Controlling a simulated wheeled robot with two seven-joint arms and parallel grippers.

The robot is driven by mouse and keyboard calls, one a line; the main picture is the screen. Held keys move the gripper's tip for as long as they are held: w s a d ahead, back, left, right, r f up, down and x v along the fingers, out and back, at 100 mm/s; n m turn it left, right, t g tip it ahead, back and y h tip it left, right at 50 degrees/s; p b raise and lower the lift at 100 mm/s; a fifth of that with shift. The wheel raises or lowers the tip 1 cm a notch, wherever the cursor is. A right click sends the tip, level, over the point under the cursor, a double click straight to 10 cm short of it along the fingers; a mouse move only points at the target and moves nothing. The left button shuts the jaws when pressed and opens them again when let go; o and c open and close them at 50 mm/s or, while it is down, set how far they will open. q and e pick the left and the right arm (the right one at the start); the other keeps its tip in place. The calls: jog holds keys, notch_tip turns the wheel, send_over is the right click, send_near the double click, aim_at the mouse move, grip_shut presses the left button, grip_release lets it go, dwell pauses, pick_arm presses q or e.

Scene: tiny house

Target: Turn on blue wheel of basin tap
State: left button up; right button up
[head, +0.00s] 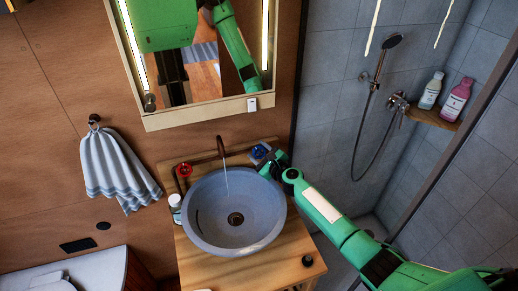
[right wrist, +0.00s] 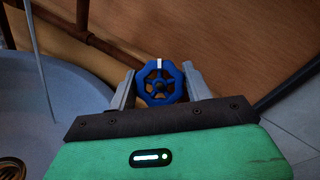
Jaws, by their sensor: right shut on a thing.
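The blue wheel (head: 259,151) is at the back right of the round grey basin (head: 207,229). My right gripper (head: 267,160) reaches it from the right and is shut on it. In the right wrist view the blue wheel (right wrist: 161,83) sits between the two fingers of my right gripper (right wrist: 161,88), with a white mark at its top. The copper tap spout (head: 220,146) stands behind the basin, and a thin pale stream (head: 227,181) runs down from it into the bowl. The red wheel (head: 184,170) is at the back left. My left gripper is out of view.
A mirror cabinet (head: 153,122) hangs above the basin and reflects my body. A small white bottle (head: 175,202) stands left of the bowl on the wooden counter (head: 296,243). A striped towel (head: 112,165) hangs at left. A tiled shower is at right.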

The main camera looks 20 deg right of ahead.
jog(key=shift+n+g+y+p, duration=0.35)
jog(key=shift+n+g+y, duration=0.05)
jog(key=shift+n, duration=0.6)
jog(key=shift+f, duration=0.1)
jog(key=o, duration=1)
jog(key=shift+c, duration=0.2)
jog(key=shift+s+d+p, duration=0.2)
jog(key=shift+s+p, duration=0.15)
jog(key=shift+s, duration=0.15)
jog(key=p+v, duration=0.3)
jog(key=v, duration=0.9)
jog(key=shift+s, duration=0.4)
